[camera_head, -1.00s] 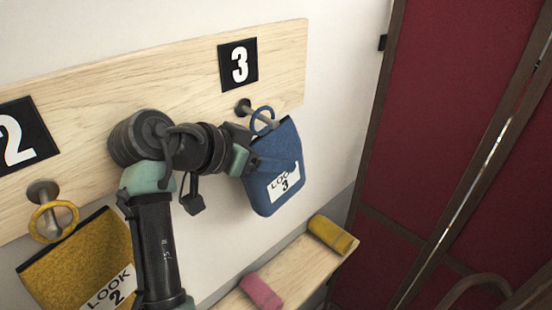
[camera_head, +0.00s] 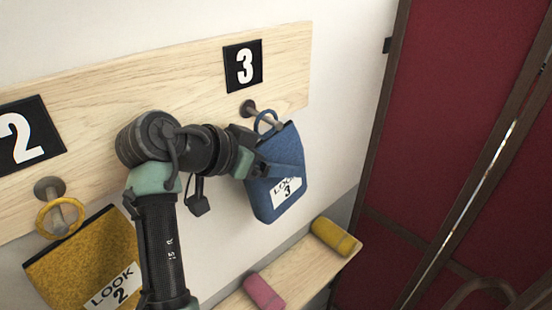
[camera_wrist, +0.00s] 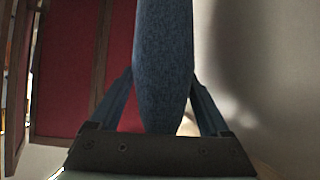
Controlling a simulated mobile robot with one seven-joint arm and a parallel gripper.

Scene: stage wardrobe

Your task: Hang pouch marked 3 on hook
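The blue pouch (camera_head: 288,160) has a white label reading "LOOK 3" and a blue ring (camera_head: 266,121) at its top. In the head view it is beside the metal hook (camera_head: 250,108) under the black number 3 sign (camera_head: 244,66). The ring crosses the hook's peg and appears to be around it, with the peg's tip showing past the ring. My gripper (camera_head: 280,170) reaches the pouch from the left. In the wrist view its two fingers (camera_wrist: 161,80) press on both sides of the pouch (camera_wrist: 164,50), which fills the space between them.
A yellow pouch (camera_head: 85,262) labelled "LOOK 2" hangs by its ring on the hook under sign 2. Below is a wooden shelf (camera_head: 300,265) with a pink roll (camera_head: 264,292) and a yellow roll (camera_head: 335,237). A dark red folding screen (camera_head: 450,130) stands at the right.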

